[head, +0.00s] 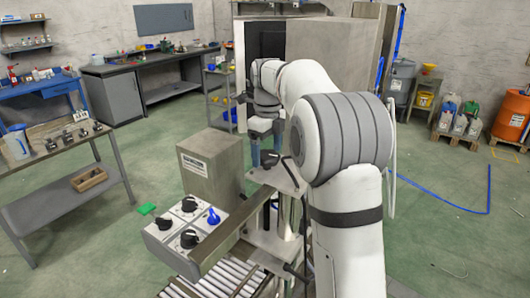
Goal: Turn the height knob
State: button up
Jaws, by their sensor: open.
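My gripper (265,157) points down at the middle of the picture, with its fingers apart. It is over a metal plate (287,181) on a stand. A black knob or handle (270,159) shows at the fingertips; I cannot tell whether they touch it. A grey control box (160,243) at the lower left carries black knobs (188,205) and a blue knob (213,217). The gripper is apart from that box, behind and right of it. No label readable here tells which knob sets the height. My arm hides part of the stand.
A grey metal box (210,170) stands left of the gripper. A roller conveyor (225,283) runs below the control box. A large grey cabinet (330,52) stands behind. A workbench (65,180) is at the left. Green floor is open at the right.

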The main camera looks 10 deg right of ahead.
jog(key=shift+f, duration=0.5)
jog(key=shift+c, duration=0.4)
jog(key=c, duration=0.9)
